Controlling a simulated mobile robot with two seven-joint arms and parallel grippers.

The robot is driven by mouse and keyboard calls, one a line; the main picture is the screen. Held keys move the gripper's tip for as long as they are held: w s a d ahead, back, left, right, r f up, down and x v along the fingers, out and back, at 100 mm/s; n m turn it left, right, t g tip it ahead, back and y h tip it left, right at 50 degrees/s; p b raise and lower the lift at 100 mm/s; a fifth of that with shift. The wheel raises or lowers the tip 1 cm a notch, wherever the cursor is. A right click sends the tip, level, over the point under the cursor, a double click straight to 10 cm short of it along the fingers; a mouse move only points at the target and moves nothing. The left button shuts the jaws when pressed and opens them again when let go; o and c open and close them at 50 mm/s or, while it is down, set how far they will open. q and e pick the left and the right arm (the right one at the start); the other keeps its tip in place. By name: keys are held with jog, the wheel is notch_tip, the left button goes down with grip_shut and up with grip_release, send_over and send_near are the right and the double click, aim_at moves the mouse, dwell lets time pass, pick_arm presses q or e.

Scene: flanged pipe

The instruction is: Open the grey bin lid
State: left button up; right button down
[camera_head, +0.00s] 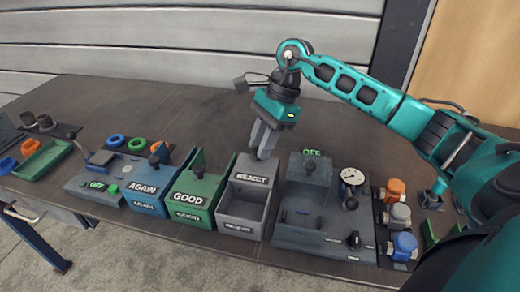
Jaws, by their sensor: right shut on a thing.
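The grey bin (257,223) stands in the row of bins near the front of the table. Its lid (252,167), marked REJECT, is tilted up at the back, and the bin's dark inside shows. My right gripper (263,148) reaches down from above to the lid's upper edge, with its fingers shut. It is shut on the lid's knob, which the fingers largely hide. My left gripper is not in view.
A grey panel with a gauge (352,177) stands close on the right. Coloured fittings (401,217) lie further right. The table behind is mostly clear.

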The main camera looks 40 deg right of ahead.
jog(key=c, duration=0.9)
grip_release()
jog(key=v, duration=1.3)
jog(key=shift+a, duration=0.15)
